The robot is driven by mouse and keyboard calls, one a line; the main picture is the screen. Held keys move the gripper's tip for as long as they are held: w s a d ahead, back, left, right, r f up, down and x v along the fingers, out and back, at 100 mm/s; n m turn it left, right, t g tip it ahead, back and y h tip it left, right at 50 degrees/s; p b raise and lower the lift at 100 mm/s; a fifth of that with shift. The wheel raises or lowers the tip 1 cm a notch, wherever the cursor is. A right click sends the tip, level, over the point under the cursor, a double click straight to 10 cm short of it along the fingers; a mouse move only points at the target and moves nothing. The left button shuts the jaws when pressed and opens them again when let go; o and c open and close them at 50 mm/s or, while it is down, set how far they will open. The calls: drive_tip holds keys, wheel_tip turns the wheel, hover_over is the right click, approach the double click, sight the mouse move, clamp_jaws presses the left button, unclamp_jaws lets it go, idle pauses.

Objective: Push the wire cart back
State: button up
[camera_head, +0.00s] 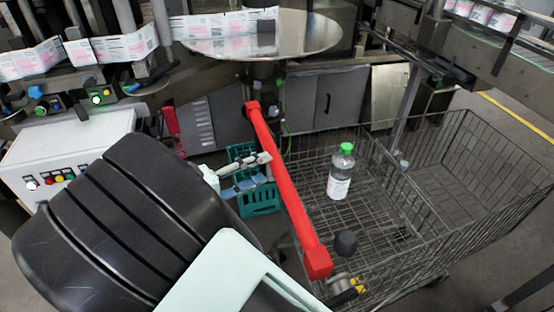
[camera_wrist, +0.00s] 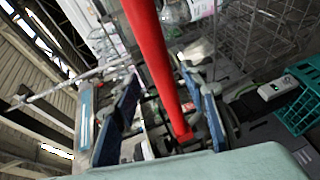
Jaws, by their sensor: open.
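The wire cart (camera_head: 375,215) is a grey wire-mesh basket with a red push handle (camera_head: 288,195) along its left side. A clear bottle with a green cap (camera_head: 341,172) stands upright inside it. My gripper (camera_head: 264,170) is at the left edge of the red handle, around its middle, with its fingers pointing at the bar. In the wrist view my gripper (camera_wrist: 165,95) is open, and the red handle (camera_wrist: 157,60) runs between its two blue-padded fingers. I cannot tell whether a finger touches the bar.
A teal crate (camera_head: 260,200) is on the floor behind my gripper. A white control box with coloured buttons (camera_head: 65,160) stands at the left. A round metal turntable (camera_head: 300,32) and machine cabinets line the back. Bare floor with a yellow line (camera_head: 515,115) shows at the right.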

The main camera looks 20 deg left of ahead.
sight(276, 163)
drive_tip(key=x, duration=0.5)
drive_tip(key=shift+w+d+f, duration=0.1)
drive_tip(key=shift+w+d, duration=0.05)
drive_tip(key=shift+w, duration=0.1)
clamp_jaws()
